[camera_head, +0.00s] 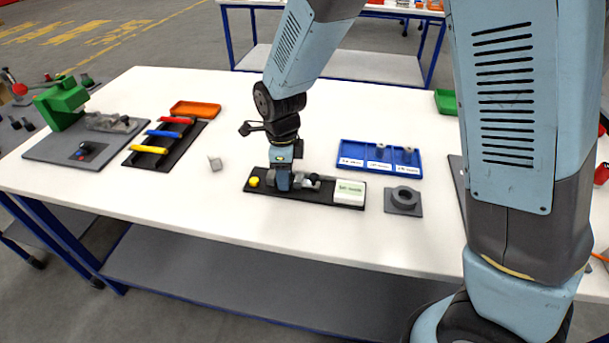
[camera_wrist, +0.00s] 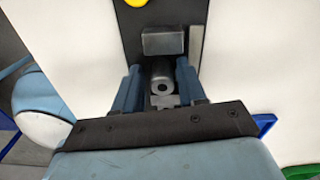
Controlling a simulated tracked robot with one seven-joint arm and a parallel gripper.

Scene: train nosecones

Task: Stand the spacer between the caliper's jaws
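The caliper (camera_head: 310,183) lies on a black board (camera_head: 325,203) near the middle of the table. My gripper (camera_head: 284,188) is down over the board's left half and hides part of the caliper. In the wrist view my gripper (camera_wrist: 160,68) has a grey round piece with a hole, which looks like the spacer (camera_wrist: 162,84), between its blue fingers. A grey block (camera_wrist: 163,41), apparently a jaw, lies beyond it, and another grey part (camera_wrist: 165,101) is on the near side. Whether the fingers touch the spacer is unclear.
A yellow knob (camera_head: 254,182) and a pale green-labelled block (camera_head: 349,192) sit on the board. A blue tray (camera_head: 365,166) holds grey cylinders (camera_head: 380,149); its left compartment looks empty.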

